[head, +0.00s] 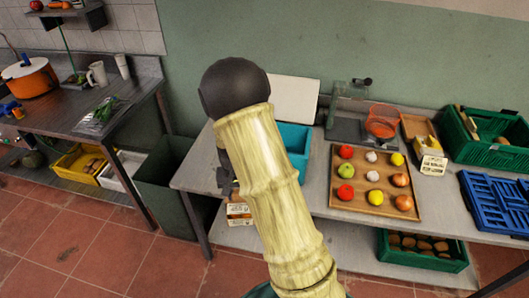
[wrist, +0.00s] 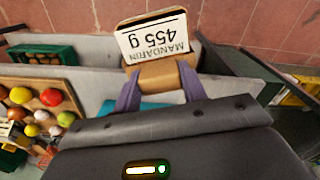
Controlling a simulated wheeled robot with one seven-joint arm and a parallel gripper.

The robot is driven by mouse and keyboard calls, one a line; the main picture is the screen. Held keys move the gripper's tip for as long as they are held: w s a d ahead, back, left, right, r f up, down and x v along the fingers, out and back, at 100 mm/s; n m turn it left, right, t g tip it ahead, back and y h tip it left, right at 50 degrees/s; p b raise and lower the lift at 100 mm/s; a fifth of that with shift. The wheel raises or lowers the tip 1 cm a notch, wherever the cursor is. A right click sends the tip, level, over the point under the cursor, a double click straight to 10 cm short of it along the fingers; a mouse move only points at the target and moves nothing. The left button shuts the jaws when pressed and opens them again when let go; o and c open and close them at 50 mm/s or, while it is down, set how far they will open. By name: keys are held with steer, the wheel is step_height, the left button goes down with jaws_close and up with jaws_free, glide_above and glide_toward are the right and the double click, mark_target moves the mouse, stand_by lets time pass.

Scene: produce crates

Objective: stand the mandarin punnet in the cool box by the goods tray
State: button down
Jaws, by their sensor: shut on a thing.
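The mandarin punnet (wrist: 160,75) is brown card with a white label reading MANDARIN 455 g. My gripper (wrist: 160,88) is shut on it, with a purple finger on each side. In the head view, the punnet (head: 238,221) shows left of my arm, out at the table's front edge, and my gripper (head: 228,182) is mostly hidden behind the arm. The turquoise cool box (head: 299,144) stands on the table, partly covered by my arm; a strip of it shows in the wrist view (wrist: 122,107). The wooden goods tray (head: 334,199) is right of it, holding several round fruits and vegetables.
A scale (head: 345,125) with an orange-red bowl stands behind the tray. A dark bin (head: 165,190) stands left of the table. Red floor lies in front.

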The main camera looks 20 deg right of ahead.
step_height(320, 180, down, 17)
steer(key=s+n+b, duration=0.1)
steer(key=n+b, duration=0.2)
steer(key=b, duration=0.1)
steer(key=shift+s+n, duration=0.35)
steer(key=shift+n, duration=0.05)
steer(key=shift+a+f, duration=0.1)
